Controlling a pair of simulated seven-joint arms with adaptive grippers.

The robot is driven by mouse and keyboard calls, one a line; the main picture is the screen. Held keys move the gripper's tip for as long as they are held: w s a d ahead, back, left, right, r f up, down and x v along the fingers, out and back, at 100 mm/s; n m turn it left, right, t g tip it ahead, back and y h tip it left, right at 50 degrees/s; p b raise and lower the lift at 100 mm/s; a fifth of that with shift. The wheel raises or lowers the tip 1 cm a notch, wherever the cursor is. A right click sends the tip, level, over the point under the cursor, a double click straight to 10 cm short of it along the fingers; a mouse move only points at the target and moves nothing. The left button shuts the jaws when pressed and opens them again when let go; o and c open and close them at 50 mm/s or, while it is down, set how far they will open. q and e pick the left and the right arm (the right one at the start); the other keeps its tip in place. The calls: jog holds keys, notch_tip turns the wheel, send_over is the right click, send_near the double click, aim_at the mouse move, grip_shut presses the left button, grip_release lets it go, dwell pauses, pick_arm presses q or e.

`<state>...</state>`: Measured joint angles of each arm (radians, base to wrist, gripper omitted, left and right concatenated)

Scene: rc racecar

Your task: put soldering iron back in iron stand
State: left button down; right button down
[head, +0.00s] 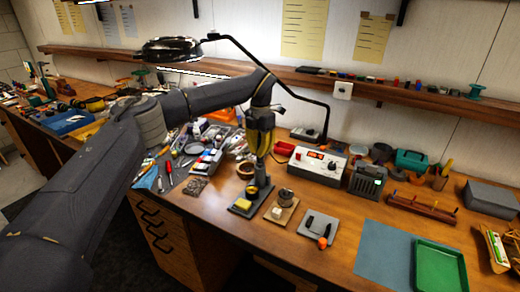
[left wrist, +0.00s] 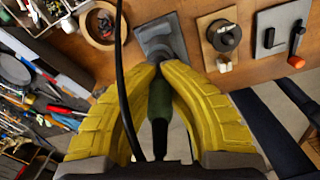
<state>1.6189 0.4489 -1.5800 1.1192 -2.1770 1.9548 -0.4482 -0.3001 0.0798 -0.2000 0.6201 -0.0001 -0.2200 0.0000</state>
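My left gripper (head: 260,155) points down over the iron stand (head: 238,209), which has a dark base with a yellow sponge (head: 243,204). In the left wrist view, the yellow fingers of this gripper (left wrist: 160,68) close around the soldering iron's green and black handle (left wrist: 160,100). The handle runs back between the fingers toward the palm. The iron stand (left wrist: 168,34) lies just beyond the fingertips in that view. The iron's tip is hidden, so I cannot tell whether it is inside the holder. My right gripper is not in view.
A black cable (left wrist: 119,70) runs past the left finger. A wooden bowl (head: 246,170) stands behind the stand. A tan block with a round spool (head: 285,195) and a grey plate with an orange knob (head: 322,242) sit to the right. Tools crowd the left; a green tray (head: 440,268) lies front right.

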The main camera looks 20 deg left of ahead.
pick_arm(q)
jog(key=shift+f, duration=0.25)
dwell(0.3)
jog(key=c, duration=1)
grip_release()
jog(key=shift+c, duration=0.2)
jog(key=shift+r, duration=4.5)
